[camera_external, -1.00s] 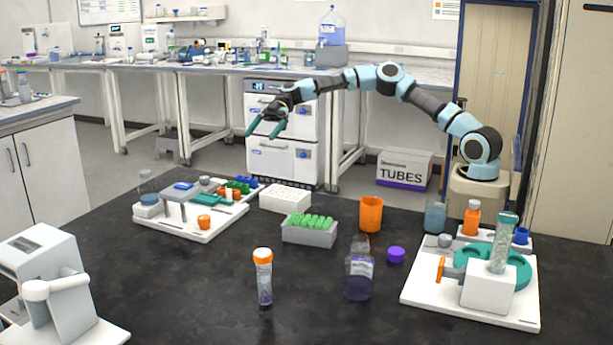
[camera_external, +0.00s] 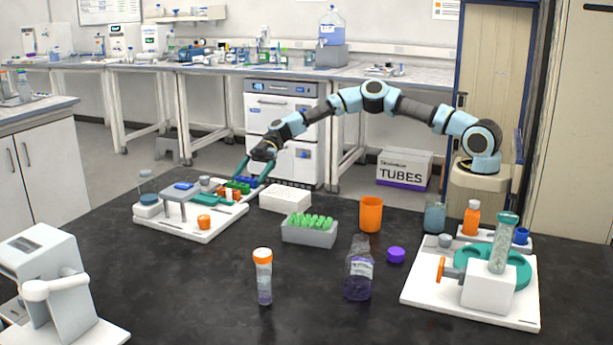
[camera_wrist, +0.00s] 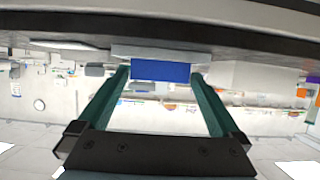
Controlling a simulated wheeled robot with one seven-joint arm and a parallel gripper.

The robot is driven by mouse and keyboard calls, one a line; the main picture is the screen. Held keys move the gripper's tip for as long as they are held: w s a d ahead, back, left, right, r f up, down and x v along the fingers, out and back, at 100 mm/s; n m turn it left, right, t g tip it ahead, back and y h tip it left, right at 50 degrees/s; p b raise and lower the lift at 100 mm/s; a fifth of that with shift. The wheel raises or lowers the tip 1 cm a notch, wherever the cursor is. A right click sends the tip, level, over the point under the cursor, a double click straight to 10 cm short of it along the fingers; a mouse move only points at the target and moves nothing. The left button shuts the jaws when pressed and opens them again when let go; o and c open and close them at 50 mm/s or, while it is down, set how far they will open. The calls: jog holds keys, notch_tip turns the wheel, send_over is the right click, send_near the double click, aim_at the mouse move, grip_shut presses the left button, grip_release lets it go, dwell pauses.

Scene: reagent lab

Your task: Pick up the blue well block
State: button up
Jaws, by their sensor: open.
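In the wrist view, the blue block (camera_wrist: 160,71) shows as a blue rectangle between the two fingertips, with a gap on each side. In the wrist view my gripper (camera_wrist: 160,77) holds nothing. Whether the tips reach down beside the block cannot be told.
A white rack (camera_external: 285,198) stands just right of the workstation. A grey rack (camera_external: 309,235) with green tubes and an orange cup (camera_external: 371,214) stand farther right.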

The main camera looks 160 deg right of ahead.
jog(key=shift+x, duration=0.9)
